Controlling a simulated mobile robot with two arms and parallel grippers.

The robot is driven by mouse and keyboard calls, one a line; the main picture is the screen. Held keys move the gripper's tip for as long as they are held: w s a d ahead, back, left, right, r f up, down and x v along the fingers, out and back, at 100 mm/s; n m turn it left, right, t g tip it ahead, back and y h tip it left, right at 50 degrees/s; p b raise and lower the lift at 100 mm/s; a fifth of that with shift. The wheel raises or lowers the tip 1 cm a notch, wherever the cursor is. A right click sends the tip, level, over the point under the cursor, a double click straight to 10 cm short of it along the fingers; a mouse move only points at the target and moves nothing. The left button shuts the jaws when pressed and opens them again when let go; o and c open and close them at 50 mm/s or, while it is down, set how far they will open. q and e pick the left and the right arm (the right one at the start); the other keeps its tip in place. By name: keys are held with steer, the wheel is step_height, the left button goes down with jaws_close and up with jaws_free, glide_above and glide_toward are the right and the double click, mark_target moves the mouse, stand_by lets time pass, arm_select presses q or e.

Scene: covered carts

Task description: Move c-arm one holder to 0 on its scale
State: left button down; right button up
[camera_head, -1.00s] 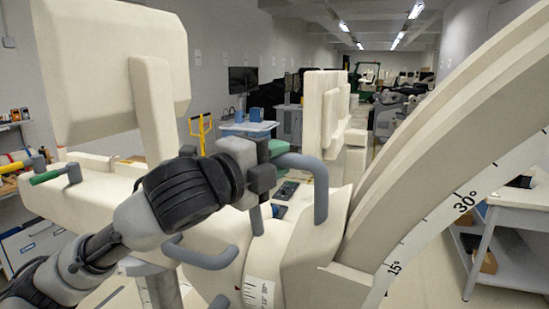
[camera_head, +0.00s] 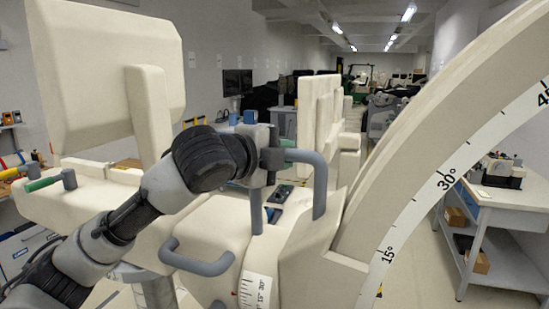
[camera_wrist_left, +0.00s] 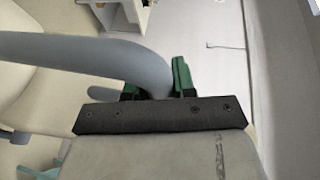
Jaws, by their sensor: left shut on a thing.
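The cream C-arm holder (camera_head: 205,232) stands in the head view's lower middle, with grey bar handles on it. My left gripper (camera_head: 270,160) is shut on the upper grey handle (camera_head: 319,185), near its left end. In the left wrist view, green finger pads (camera_wrist_left: 158,80) sit on both sides of the grey tube (camera_wrist_left: 70,52). The large cream C-arm arc (camera_head: 440,125) carries a white scale (camera_head: 414,212) marked 15°, 30° and 45°. A small curved scale (camera_head: 256,291) shows 15 and 30 below the handle, with a red mark at its left. No 0 is readable. My right gripper is out of view.
A cream block-shaped head (camera_head: 105,75) rises at the left, with a green-gripped lever (camera_head: 45,183) below. A second grey handle (camera_head: 198,262) is at the front. A grey shelf cart (camera_head: 510,205) stands at the right. The aisle behind is partly open.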

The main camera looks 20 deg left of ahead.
arm_select(q)
steer(key=w, duration=0.2)
steer(key=shift+w+d, duration=0.2)
steer(key=shift+w, duration=0.2)
steer(key=c, duration=1.1)
jaws_free()
steer(key=shift+s, duration=0.2)
steer(key=shift+c, duration=0.2)
steer(key=shift+o, duration=1.1)
steer(key=s, duration=0.2)
steer(key=shift+s+a+r, duration=0.25)
steer(key=shift+s+r, duration=0.1)
steer(key=shift+w+f, duration=0.1)
steer(key=shift+w, duration=0.05)
steer(key=shift+w+a+f+b, duration=0.15)
steer(key=shift+f+b, duration=0.1)
steer(key=shift+b, duration=0.3)
steer(key=b+v, duration=0.4)
steer(key=v, duration=0.7)
steer(key=shift+s+r+b, duration=0.25)
steer(key=shift+r+b, duration=0.1)
steer(key=shift+r, duration=0.05)
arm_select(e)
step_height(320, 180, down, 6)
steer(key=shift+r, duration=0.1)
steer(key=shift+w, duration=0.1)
